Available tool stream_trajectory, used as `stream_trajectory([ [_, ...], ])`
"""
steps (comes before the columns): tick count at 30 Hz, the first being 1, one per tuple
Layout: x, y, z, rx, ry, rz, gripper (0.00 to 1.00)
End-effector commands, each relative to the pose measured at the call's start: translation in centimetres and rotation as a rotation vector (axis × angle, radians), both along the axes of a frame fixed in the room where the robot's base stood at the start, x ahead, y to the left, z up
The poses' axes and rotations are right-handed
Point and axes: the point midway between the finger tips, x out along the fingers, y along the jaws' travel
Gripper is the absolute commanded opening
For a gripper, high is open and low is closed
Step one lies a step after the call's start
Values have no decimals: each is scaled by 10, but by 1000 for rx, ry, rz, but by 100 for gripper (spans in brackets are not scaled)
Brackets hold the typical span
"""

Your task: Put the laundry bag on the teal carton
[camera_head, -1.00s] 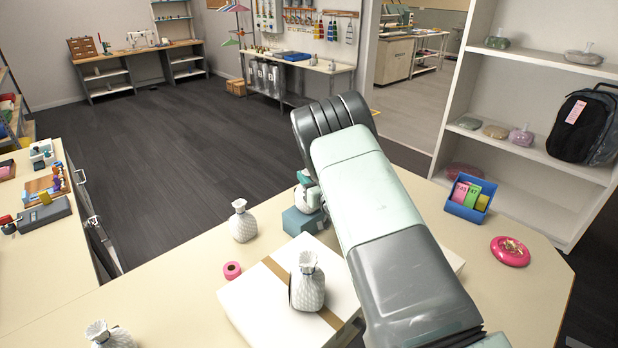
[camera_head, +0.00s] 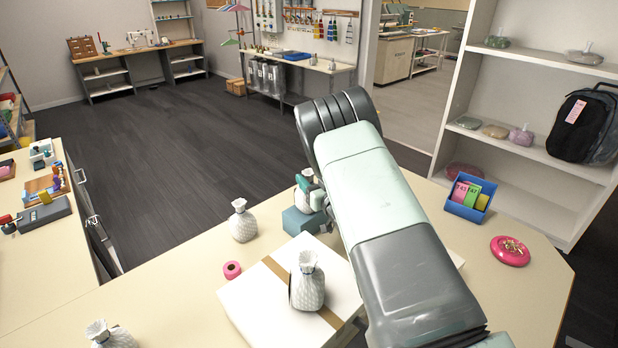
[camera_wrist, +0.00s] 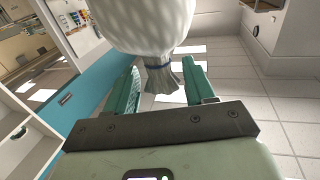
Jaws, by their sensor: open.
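The teal carton (camera_head: 298,222) stands on the table behind a larger white carton. A white quilted laundry bag (camera_head: 302,199) with a tied neck stands upright on top of it, partly hidden by my arm. My gripper (camera_head: 309,183) is at this bag's neck. In the wrist view, the bag (camera_wrist: 150,22) hangs into the picture from the top, and its gathered neck lies between the two spread fingers of my gripper (camera_wrist: 162,68). The fingers are open, with gaps beside the neck.
Similar white bags stand on the white carton (camera_head: 262,306), on the table (camera_head: 243,222) to the left and at the front left (camera_head: 108,336).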

Motion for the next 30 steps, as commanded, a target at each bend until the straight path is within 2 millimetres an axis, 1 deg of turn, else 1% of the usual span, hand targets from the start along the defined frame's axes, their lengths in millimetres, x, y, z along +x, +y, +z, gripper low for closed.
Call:
stream_trajectory([
  [3,-19,-12,0,1,2,-2,54],
  [6,-33,-20,0,1,2,-2,54],
  [9,-44,-25,0,1,1,0,54],
  [12,-50,-29,0,0,0,0,54],
  [16,-51,-30,2,-2,-1,-2,54],
  [19,-46,-33,13,-12,7,-23,54],
  [20,-43,-35,20,-18,11,-36,54],
  [22,-35,-41,42,-39,31,-80,54],
  [23,-32,-45,54,-50,44,-105,54],
  [24,-28,-52,73,-68,67,-143,54],
  [25,-27,-58,87,-81,88,-173,54],
  [28,-32,-77,132,-117,168,-264,54],
  [30,-42,-90,160,-137,230,-318,54],
])
